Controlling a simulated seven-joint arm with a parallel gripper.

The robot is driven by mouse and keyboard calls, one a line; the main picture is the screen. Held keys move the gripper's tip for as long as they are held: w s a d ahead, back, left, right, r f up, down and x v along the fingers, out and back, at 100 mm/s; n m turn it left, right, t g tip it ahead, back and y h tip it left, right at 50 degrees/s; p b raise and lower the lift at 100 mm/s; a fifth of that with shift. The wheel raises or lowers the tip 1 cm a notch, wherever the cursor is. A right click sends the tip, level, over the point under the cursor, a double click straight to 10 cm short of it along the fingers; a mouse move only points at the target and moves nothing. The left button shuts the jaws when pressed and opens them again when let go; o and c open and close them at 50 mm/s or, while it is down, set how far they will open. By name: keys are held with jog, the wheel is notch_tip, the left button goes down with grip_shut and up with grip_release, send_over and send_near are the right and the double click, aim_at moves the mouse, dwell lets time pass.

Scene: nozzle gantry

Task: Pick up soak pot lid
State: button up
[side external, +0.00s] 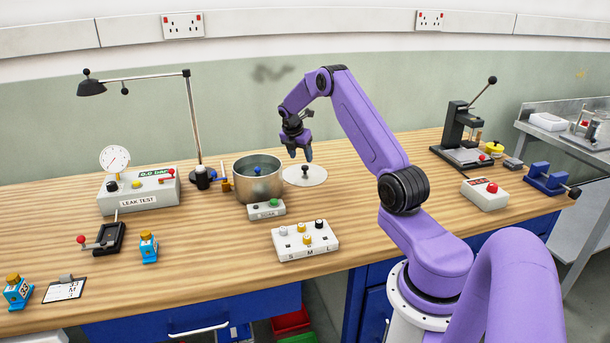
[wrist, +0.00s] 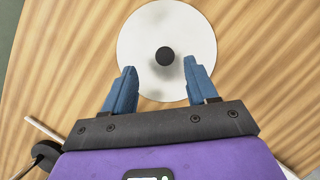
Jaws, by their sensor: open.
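The soak pot lid (side external: 314,180) is a flat, pale round disc with a black knob (side external: 305,171) at its middle. It lies on the wooden bench just right of the metal soak pot (side external: 243,188). In the wrist view the lid (wrist: 190,35) fills the top middle, with its knob (wrist: 166,56) seen from above. My gripper (side external: 302,157) is above the lid, its fingers pointing down. In the wrist view the two blue fingers of my gripper (wrist: 160,82) are apart, with nothing between them. The knob shows just beyond the fingertips, roughly centred between them.
The open pot holds liquid and something blue; a small SOAK box (side external: 266,210) stands in front of it. An S M L block (side external: 305,241) is nearer the front edge. A lamp (side external: 193,120) and leak tester (side external: 137,193) stand left.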

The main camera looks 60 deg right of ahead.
aim_at(305, 166)
jog(key=x, duration=0.4)
jog(key=shift+s+a+f, duration=0.15)
jog(key=shift+s, duration=0.15)
jog(key=shift+d+f, duration=0.25)
jog(key=shift+f, duration=0.25)
grip_shut()
